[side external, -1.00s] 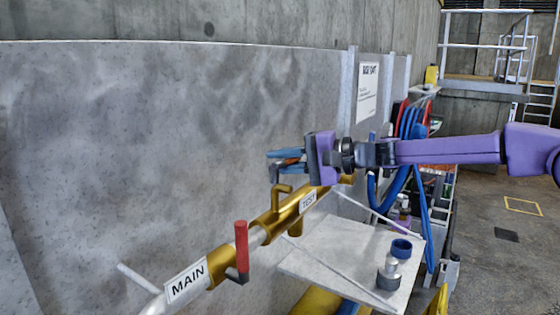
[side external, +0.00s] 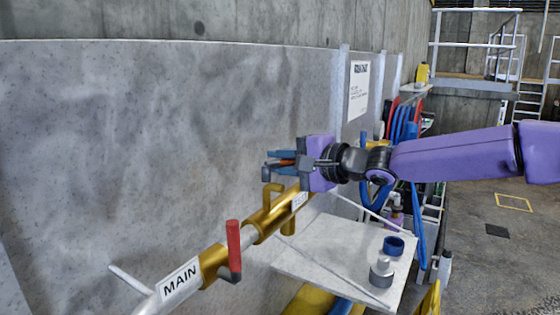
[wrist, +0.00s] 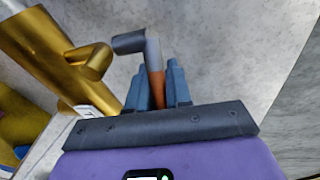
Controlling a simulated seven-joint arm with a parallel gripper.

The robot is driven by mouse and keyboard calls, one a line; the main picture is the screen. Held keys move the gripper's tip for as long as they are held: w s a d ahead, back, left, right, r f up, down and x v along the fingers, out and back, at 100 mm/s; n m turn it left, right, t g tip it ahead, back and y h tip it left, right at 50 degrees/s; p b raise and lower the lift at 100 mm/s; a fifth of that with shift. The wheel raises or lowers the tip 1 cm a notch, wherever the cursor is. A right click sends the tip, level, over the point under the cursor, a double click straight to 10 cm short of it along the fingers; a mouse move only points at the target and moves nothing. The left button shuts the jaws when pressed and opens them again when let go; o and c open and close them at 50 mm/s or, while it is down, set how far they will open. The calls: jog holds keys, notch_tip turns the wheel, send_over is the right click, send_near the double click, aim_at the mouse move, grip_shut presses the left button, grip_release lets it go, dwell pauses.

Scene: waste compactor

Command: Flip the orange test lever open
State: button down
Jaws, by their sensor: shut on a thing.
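The orange test lever (wrist: 155,88) is between the two blue-grey fingers of my gripper (wrist: 158,78) in the wrist view. The gripper is shut on it, and the fingers hide part of the lever. Its dark elbow-shaped end (wrist: 129,42) extends past the fingertips towards the gold valve body (wrist: 45,45). In the side view only a sliver of orange shows between the fingers of my gripper (side external: 275,162), which is above the gold TEST valve (side external: 271,220). The lever lies roughly sideways there, along the fingers.
A red lever (side external: 233,243) stands upright on the pipe beside the MAIN label (side external: 180,282). A grey shelf (side external: 325,262) below my gripper holds a blue ring (side external: 393,246) and a metal fitting (side external: 381,273). A concrete-like wall (side external: 170,140) rises behind the pipe.

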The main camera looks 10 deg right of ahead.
jog(key=shift+s+d+m+t+h, duration=0.25)
jog(key=shift+m+t+h, duration=0.25)
jog(key=shift+m+h, duration=0.4)
dwell(0.3)
jog(key=c, duration=1.1)
grip_release()
jog(key=v, duration=1.7)
jog(key=shift+s+f, duration=0.1)
jog(key=shift+s, duration=0.1)
